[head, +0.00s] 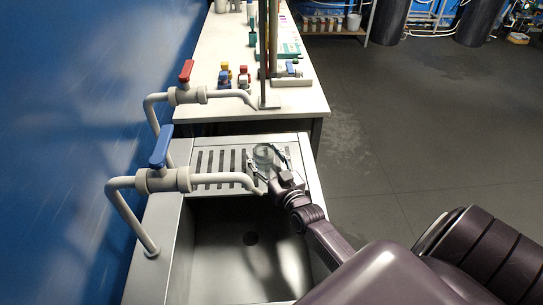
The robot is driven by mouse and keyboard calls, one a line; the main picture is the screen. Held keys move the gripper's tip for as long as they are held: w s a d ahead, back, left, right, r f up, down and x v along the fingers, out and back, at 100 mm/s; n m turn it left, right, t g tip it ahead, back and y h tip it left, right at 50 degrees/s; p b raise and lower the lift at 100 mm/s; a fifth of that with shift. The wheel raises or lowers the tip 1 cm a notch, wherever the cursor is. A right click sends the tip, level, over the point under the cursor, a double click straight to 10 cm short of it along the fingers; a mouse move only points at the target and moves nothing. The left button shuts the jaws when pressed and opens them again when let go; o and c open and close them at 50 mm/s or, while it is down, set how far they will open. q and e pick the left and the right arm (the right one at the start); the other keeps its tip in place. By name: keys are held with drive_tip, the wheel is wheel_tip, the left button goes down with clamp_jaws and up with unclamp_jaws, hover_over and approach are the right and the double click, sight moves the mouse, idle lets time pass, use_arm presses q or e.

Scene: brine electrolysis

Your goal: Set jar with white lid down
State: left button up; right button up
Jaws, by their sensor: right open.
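A small clear jar with a pale lid (263,153) stands on the slotted drainboard (208,163) behind the sink basin. My right gripper (265,163) is at the jar, with its open fingers on either side of it. Whether the fingers touch the jar cannot be told at this size. The jar looks upright, and its lower part is partly hidden by the gripper. My left gripper is not in view.
The empty sink basin (222,240) lies in front of the drainboard. Two taps, with a blue handle (161,146) and a red handle (186,71), reach in from the left. A white bench (222,45) behind holds a stand and small coloured items. Open floor lies right.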

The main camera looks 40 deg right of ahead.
drive_tip(key=s+a+b, duration=0.1)
drive_tip(key=s+a, duration=0.1)
drive_tip(key=s, duration=0.9)
drive_tip(key=shift+s, duration=0.35)
